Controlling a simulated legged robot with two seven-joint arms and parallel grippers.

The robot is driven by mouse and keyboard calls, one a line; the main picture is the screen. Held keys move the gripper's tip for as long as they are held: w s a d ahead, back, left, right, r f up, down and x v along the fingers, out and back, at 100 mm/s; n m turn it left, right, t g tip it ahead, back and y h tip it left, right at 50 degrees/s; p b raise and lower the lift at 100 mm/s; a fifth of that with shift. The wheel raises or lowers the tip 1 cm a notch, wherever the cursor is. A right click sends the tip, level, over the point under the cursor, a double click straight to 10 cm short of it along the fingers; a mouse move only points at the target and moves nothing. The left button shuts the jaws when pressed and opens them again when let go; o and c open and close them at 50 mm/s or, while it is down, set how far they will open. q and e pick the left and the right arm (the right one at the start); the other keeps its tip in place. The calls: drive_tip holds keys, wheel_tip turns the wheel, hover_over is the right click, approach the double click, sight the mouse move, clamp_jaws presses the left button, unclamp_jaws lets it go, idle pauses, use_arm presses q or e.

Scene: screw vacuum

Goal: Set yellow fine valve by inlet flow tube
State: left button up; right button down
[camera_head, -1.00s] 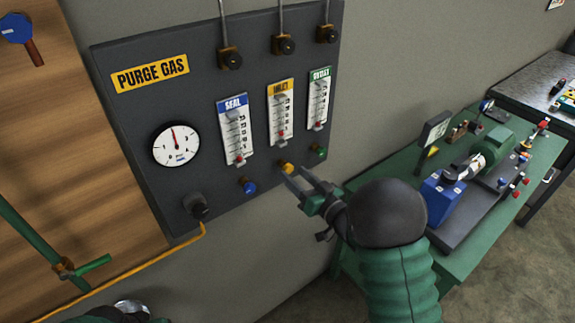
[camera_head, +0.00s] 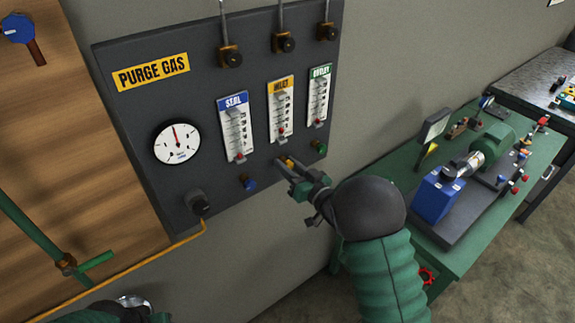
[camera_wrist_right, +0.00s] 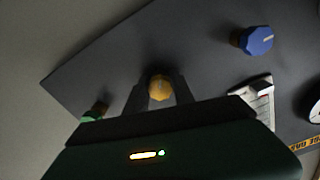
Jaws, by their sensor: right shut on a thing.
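The yellow fine valve (camera_head: 288,164) is a small knob on the dark purge gas panel, below the inlet flow tube (camera_head: 280,110), which has a yellow INLET label and a red float low in its scale. My right gripper (camera_head: 284,166) is shut on the yellow valve. In the right wrist view the yellow knob (camera_wrist_right: 160,88) sits between the two fingers (camera_wrist_right: 160,95). My left gripper cannot be made out; only part of my left arm shows at the bottom left.
The blue valve (camera_head: 248,183) lies left of the yellow one and the green valve (camera_head: 319,147) right of it. The seal tube (camera_head: 235,128) and outlet tube (camera_head: 319,95) flank the inlet tube. A green bench (camera_head: 465,245) with a pump stands at right.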

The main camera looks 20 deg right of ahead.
drive_tip(key=shift+f+n+b, duration=0.2)
drive_tip(key=shift+n+b, duration=0.9)
drive_tip(key=shift+b, duration=0.05)
drive_tip(key=n+b, duration=0.9)
drive_tip(key=shift+n, duration=0.3)
drive_tip(key=c, duration=1.1)
unclamp_jaws()
drive_tip(key=shift+r, duration=0.15)
drive_tip(key=shift+o, duration=0.2)
drive_tip(key=shift+s, duration=0.1)
